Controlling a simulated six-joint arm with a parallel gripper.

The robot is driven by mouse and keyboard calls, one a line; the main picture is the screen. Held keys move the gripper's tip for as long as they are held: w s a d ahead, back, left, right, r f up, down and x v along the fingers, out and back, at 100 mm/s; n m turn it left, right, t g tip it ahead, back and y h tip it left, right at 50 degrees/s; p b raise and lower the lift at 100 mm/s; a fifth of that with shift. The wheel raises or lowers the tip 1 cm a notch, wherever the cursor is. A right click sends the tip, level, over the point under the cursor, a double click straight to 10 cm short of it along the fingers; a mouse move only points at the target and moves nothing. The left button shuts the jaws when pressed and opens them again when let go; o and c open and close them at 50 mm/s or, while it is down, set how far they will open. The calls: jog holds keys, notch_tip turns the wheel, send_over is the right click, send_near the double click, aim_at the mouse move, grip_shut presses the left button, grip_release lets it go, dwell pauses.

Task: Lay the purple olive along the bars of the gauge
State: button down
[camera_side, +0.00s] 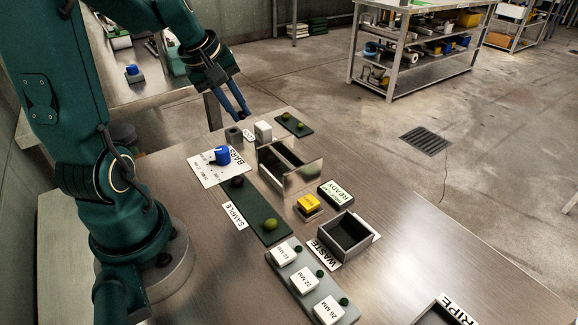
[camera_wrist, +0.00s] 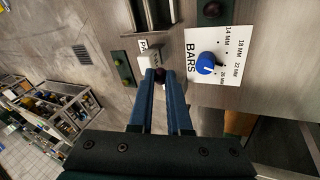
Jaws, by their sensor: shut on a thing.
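My gripper (camera_side: 240,114) hangs above the far left end of the bench, beyond the plate with the blue knob. In the wrist view its fingertips (camera_wrist: 159,75) are closed on a dark purple olive (camera_wrist: 159,72); the olive is not clear in the side view. The gauge (camera_side: 272,177), a metal box with an open top, stands apart from the gripper, to its lower right in the side view. Part of it shows at the top of the wrist view (camera_wrist: 143,14). A blue knob (camera_side: 222,155) sits on the plate marked BARS, also in the wrist view (camera_wrist: 207,64).
The SAMPLE tray (camera_side: 252,205) holds a dark olive and a green olive. A small grey block (camera_side: 233,136) and a white block (camera_side: 263,131) stand near the gripper.

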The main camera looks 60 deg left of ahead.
jog(key=w+d, duration=0.1)
jog(key=w+d+n, duration=0.1)
jog(key=w+d+n+y, duration=0.1)
jog(key=shift+w+d+r+t, duration=0.3)
jog(key=shift+w+t, duration=0.05)
jog(key=shift+t, duration=0.05)
jog(key=m+t, duration=0.1)
send_over(283, 159)
jog(key=shift+a+f, duration=0.2)
jog(key=shift+a, duration=0.15)
jog(key=shift+w+d+t, duration=0.15)
jog(key=shift+d+t, duration=0.25)
jog(key=shift+t, duration=0.1)
jog(key=shift+f, duration=2.95)
jog(key=c, duration=0.8)
grip_release()
jog(key=shift+f, duration=0.15)
